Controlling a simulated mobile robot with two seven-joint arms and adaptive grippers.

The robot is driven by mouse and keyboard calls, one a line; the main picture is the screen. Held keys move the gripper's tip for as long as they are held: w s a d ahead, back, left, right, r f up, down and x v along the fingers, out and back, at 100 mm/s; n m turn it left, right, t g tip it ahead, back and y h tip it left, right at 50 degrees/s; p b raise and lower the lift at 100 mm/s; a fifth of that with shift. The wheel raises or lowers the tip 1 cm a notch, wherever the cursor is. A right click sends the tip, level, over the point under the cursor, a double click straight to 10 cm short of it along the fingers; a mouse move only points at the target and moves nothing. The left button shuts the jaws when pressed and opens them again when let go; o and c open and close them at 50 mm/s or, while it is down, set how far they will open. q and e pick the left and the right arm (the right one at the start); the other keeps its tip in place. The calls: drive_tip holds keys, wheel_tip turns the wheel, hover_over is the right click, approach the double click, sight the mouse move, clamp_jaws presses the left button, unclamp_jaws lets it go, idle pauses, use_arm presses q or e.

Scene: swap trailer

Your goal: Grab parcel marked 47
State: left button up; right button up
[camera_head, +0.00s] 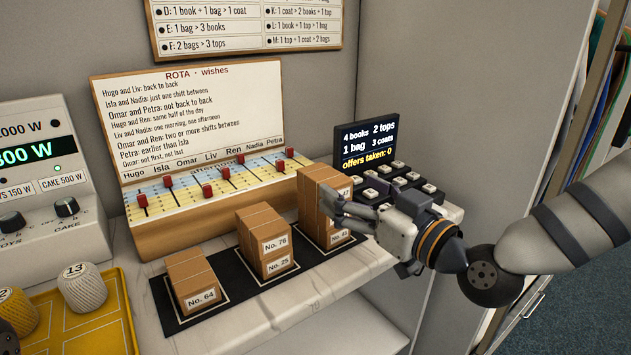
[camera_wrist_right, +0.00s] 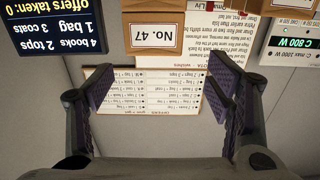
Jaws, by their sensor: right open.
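The parcel marked No. 47 (camera_wrist_right: 152,38) is a brown box with a white label, upside down at the top of the right wrist view. My right gripper (camera_wrist_right: 163,85) is open and empty, its two dark pads spread apart, with the parcel ahead of it. In the head view my right gripper (camera_head: 343,208) is at the front of the tallest parcel stack (camera_head: 320,178), at the right end of the black mat. It covers part of the labels there; No. 41 shows low down. I cannot tell whether it touches the stack.
A stack with No. 76 above No. 25 (camera_head: 264,232) stands mid-mat, and the No. 64 parcel (camera_head: 192,280) at the left. A rota board (camera_head: 190,130) is behind, a keypad with a display (camera_head: 368,142) at the right. A yellow tray (camera_head: 90,330) is at lower left.

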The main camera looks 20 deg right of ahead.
sight(325, 175)
drive_tip(key=x, duration=0.3)
drive_tip(key=f+x, duration=0.1)
drive_tip(key=x, duration=0.1)
drive_tip(key=b+x, duration=0.1)
drive_tip(key=x, duration=0.2)
drive_tip(key=shift+w+d+f, duration=0.15)
drive_tip(key=shift+w+f, duration=0.05)
drive_tip(key=shift+w, duration=0.25)
drive_tip(key=shift+w+r, duration=0.1)
drive_tip(key=shift+w, duration=0.15)
drive_tip(key=shift+r, duration=0.1)
drive_tip(key=c, duration=1.3)
